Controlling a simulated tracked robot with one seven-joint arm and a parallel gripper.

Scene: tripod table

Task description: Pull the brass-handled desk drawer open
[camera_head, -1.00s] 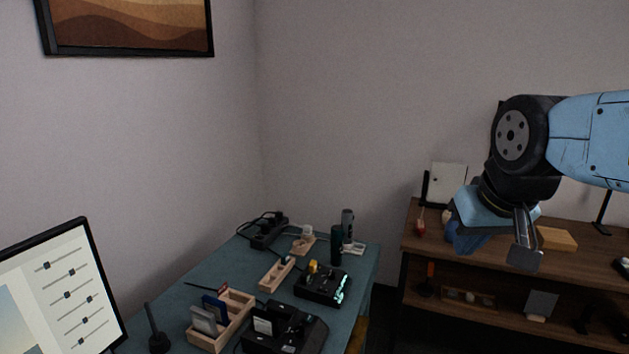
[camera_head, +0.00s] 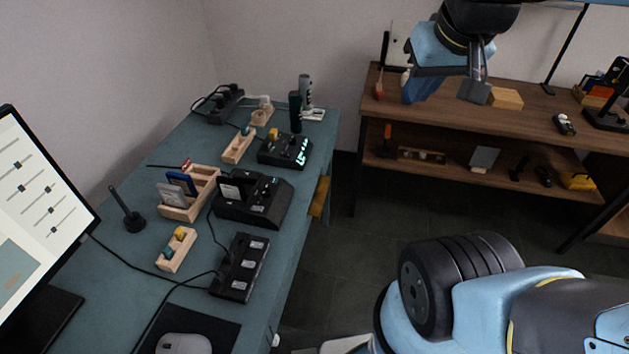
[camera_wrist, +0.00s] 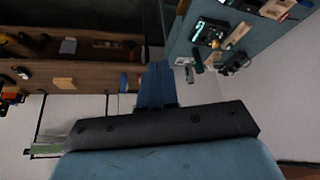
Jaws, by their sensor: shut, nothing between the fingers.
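The teal desk (camera_head: 150,255) fills the left and middle of the head view. A yellow-brown piece (camera_head: 320,197) shows below its right edge, apparently on the drawer side; the drawer front and brass handle cannot be made out clearly. My gripper (camera_head: 476,90) is at the upper right of the head view, raised in front of the wooden shelf and well apart from the desk. It is shut and empty. In the wrist view its blue fingers (camera_wrist: 156,88) point up the picture, with a desk corner (camera_wrist: 188,42) beyond them to the right.
Chargers (camera_head: 255,200), wooden holders (camera_head: 178,250) and cables crowd the desk top. A monitor (camera_head: 40,190) stands at the left. A brown shelf (camera_head: 440,120) with small objects stands behind at the right. The dark floor (camera_head: 330,255) between desk and shelf looks clear.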

